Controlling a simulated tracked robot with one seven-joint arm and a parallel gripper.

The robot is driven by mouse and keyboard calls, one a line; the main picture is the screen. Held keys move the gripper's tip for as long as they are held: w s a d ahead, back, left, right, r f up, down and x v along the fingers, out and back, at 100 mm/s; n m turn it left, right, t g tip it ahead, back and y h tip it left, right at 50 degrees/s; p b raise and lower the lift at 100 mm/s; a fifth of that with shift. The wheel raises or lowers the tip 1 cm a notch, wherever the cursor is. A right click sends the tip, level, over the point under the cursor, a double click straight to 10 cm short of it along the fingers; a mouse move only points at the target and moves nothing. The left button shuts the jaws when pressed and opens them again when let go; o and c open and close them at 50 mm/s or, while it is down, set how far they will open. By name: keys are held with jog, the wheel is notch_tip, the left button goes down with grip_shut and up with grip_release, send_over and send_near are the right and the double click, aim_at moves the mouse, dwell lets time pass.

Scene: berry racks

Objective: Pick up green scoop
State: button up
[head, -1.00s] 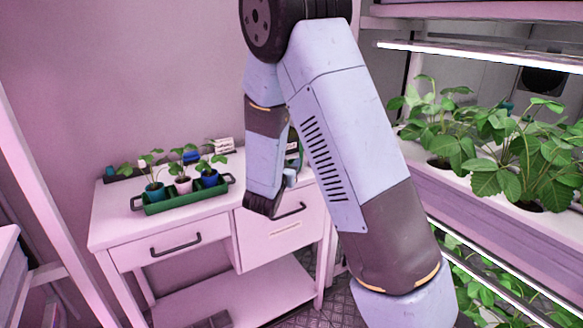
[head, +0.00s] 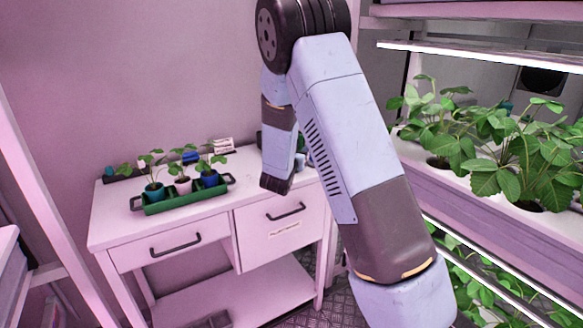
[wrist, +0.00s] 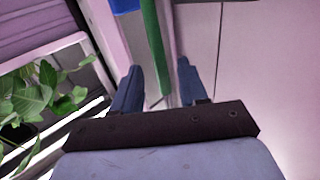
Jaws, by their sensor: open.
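A long, narrow green thing (wrist: 153,45), which looks like the green scoop or its handle, runs down from the top of the wrist view. Its lower end shows between the two fingers of my gripper (wrist: 160,68). The fingers are apart and do not appear to touch it. In the head view, the dark end of my gripper (head: 277,185) hangs by the front right part of the white table (head: 115,215). My arm hides much of the table's right end there, and I cannot make out the scoop clearly.
A green tray (head: 185,204) with several potted seedlings stands on the table's left half. Two drawers with dark handles are below. A rack of leafy plants (head: 505,150) fills the right side. A blue thing (wrist: 126,5) shows beside the green one in the wrist view.

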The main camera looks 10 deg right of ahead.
aim_at(301, 146)
jog(key=x, duration=0.3)
jog(key=shift+w+d, duration=0.2)
jog(key=shift+w, duration=0.05)
jog(key=shift+r, duration=0.1)
grip_shut()
